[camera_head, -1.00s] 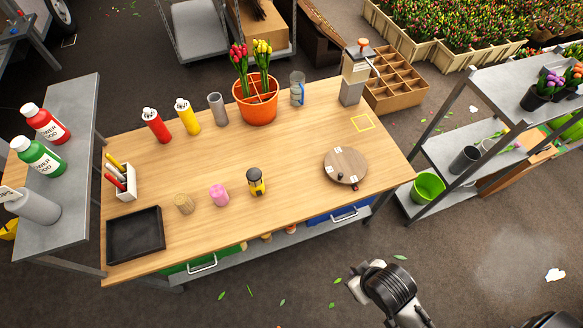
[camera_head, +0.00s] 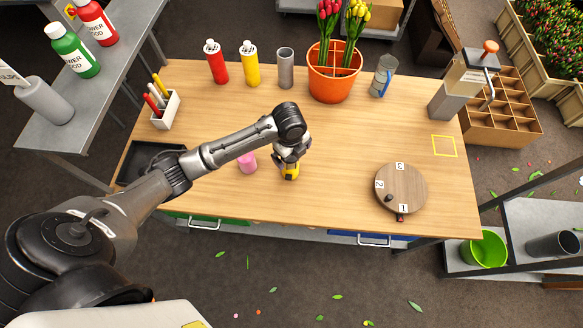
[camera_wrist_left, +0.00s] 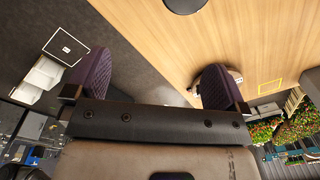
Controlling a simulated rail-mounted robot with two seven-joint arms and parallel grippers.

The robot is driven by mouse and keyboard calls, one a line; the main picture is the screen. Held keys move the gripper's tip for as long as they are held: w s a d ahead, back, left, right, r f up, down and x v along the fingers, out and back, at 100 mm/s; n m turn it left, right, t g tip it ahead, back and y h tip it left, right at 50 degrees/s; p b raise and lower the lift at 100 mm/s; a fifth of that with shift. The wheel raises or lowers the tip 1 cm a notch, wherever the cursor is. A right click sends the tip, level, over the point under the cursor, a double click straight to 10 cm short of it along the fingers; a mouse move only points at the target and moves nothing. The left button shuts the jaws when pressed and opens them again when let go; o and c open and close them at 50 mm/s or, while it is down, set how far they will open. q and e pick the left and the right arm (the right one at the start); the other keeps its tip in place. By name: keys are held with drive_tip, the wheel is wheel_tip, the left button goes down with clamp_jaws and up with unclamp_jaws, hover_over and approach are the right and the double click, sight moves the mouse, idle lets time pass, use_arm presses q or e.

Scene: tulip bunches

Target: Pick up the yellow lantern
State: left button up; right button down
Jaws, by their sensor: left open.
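The yellow lantern (camera_head: 290,173) stands upright on the wooden workbench, near its front middle. Its upper part is hidden behind my left gripper (camera_head: 290,152), which is right over it in the head view. In the wrist view, the two fingers of my left gripper (camera_wrist_left: 154,70) are wide apart with nothing visible held between them. A dark round thing (camera_wrist_left: 185,4) is cut off at the top edge there; I cannot tell if it is the lantern. My right gripper is not in view.
A pink jar (camera_head: 247,163) stands just left of the lantern, close to my arm. A round wooden turntable (camera_head: 408,185) is to the right. An orange pot of tulips (camera_head: 331,86), a grey cylinder (camera_head: 286,70) and bottles stand behind. The bench between lantern and turntable is clear.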

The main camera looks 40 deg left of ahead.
use_arm(q)
drive_tip(key=w+a+m+b, duration=0.1)
drive_tip(key=w+a+m, duration=0.1)
drive_tip(key=w+a, duration=0.15)
hover_over(290, 164)
drive_tip(key=w+a, duration=0.2)
drive_tip(key=f, duration=0.6)
drive_tip(key=shift+w+a+f, duration=0.2)
drive_tip(key=shift+f, duration=1.05)
wheel_tip(290, 164, down, 4)
drive_tip(key=shift+d+f, duration=0.1)
drive_tip(key=shift+f, duration=0.1)
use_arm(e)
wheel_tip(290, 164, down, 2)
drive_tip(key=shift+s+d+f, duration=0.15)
use_arm(q)
drive_tip(key=c, duration=1.5)
